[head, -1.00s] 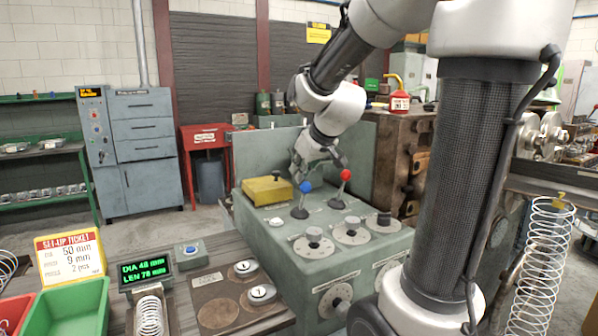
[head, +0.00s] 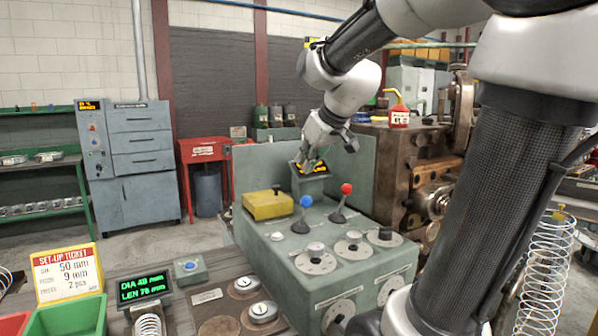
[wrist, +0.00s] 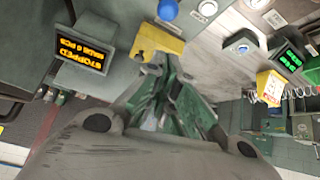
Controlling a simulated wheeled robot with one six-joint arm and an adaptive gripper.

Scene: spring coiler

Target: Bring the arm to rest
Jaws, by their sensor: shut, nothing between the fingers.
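My arm reaches in from the right over the spring coiler's green-grey console (head: 350,262). My gripper (head: 308,162) hangs above the back of the console, in front of a small display with amber text. The gripper is shut and empty. In the wrist view the gripper (wrist: 165,85) points past a yellow block (wrist: 155,42), and the amber display (wrist: 85,55) reads "STOPPED". A blue-knobbed lever (head: 305,203) and a red-knobbed lever (head: 346,190) stand on the console, apart from the gripper. The yellow block (head: 267,206) sits on the console's left.
A set-up ticket (head: 68,272), a green readout (head: 145,287) and a green tray (head: 75,318) are at front left. A grey cabinet (head: 145,150) and a red stand (head: 205,150) are behind. A red oil can (head: 399,115) stands on the brown machine (head: 400,175).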

